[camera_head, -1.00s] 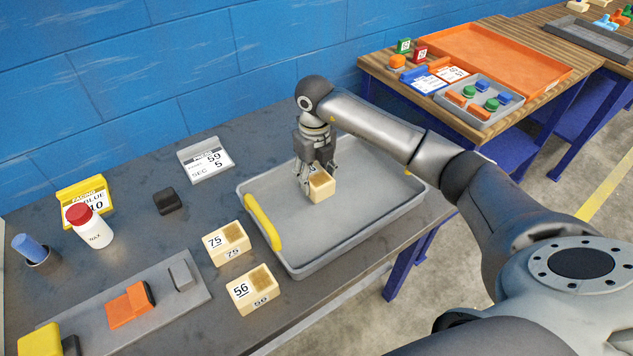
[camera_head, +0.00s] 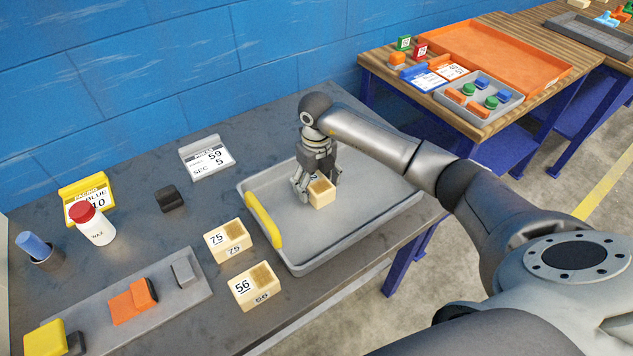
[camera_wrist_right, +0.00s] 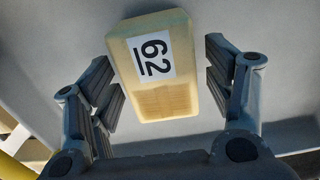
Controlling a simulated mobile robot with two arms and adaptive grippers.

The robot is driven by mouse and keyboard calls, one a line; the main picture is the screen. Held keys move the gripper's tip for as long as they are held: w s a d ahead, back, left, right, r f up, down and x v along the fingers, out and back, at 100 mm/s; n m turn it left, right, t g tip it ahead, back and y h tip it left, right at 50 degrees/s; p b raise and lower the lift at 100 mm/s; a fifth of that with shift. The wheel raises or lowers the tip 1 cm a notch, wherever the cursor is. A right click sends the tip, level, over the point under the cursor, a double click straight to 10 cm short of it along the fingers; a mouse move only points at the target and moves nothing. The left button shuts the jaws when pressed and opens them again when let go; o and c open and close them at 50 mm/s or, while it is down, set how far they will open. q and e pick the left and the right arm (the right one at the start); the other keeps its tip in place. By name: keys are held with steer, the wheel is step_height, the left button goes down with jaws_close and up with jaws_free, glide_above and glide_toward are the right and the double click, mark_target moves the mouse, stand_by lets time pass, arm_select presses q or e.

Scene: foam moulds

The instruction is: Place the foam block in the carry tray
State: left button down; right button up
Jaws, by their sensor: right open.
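A cream foam block (camera_head: 321,194) with a darker recessed area sits on the floor of the grey carry tray (camera_head: 382,205), which has a yellow handle at its left end. In the right wrist view the block (camera_wrist_right: 155,70) carries a label reading 62. My right gripper (camera_head: 317,185) is directly over the block, pointing down. Its fingers are spread on either side of the block, with a visible gap at the right pads in the wrist view. The fingers hide part of the block in the head view. My left gripper is not in view.
Foam blocks 75 (camera_head: 230,240) and 56 (camera_head: 257,287) stand left of the tray. A wax bottle (camera_head: 95,226), a black block (camera_head: 170,200), a sign reading 59 (camera_head: 206,158) and a grey board (camera_head: 190,299) lie further left. The tray floor around the block is clear.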

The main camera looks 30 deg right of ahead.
mark_target(317, 182)
steer(key=shift+r, duration=0.3)
step_height(317, 182, up, 12)
steer(key=b, duration=0.2)
steer(key=shift+f, duration=0.15)
stand_by(0.4)
